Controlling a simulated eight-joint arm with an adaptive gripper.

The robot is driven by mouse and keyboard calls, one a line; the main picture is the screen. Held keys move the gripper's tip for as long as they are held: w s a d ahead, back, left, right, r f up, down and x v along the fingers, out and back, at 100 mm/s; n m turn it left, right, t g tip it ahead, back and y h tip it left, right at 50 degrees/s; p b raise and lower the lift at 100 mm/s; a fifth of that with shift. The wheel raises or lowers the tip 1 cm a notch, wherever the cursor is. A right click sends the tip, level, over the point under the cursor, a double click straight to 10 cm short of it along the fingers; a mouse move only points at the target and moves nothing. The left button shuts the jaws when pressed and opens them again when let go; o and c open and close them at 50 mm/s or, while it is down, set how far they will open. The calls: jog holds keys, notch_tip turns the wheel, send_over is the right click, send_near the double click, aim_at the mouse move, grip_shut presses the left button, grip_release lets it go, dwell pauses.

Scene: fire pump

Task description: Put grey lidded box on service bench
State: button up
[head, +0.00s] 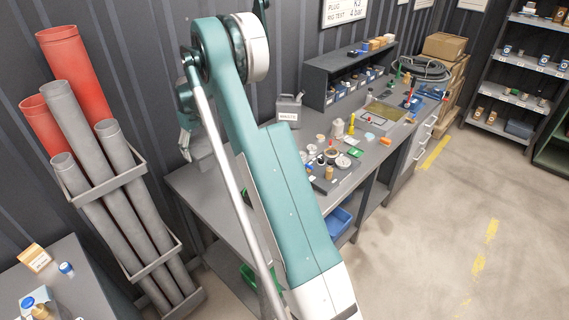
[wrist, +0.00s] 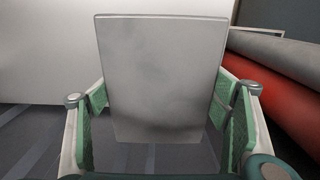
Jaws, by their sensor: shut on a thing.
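The grey lidded box (wrist: 163,70) fills the middle of the wrist view as a pale grey, flat-sided block. My gripper (wrist: 162,95) is shut on it, with a green-padded finger against each side. In the head view my gripper (head: 186,135) is at the left end of the service bench (head: 200,192), partly hidden by my arm. A grey shape beside the fingers there seems to be the box (head: 203,146). I cannot tell whether it touches the bench top.
A grey canister (head: 289,110), a shelf unit (head: 322,80) and several small items stand further along the bench. A rack (head: 135,175) of red and grey pipes stands left of it. The bench's near-left top looks mostly clear, though my arm hides part.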

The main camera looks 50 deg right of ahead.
dwell(0.4)
jog(key=shift+f, duration=3.1)
jog(key=shift+f, duration=0.1)
jog(key=shift+f+p, duration=0.35)
jog(key=shift+f, duration=1.45)
jog(key=shift+f, duration=0.15)
jog(key=o, duration=1)
notch_tip(320, 180, up, 12)
jog(key=shift+r+b, duration=0.2)
jog(key=shift+b, duration=0.15)
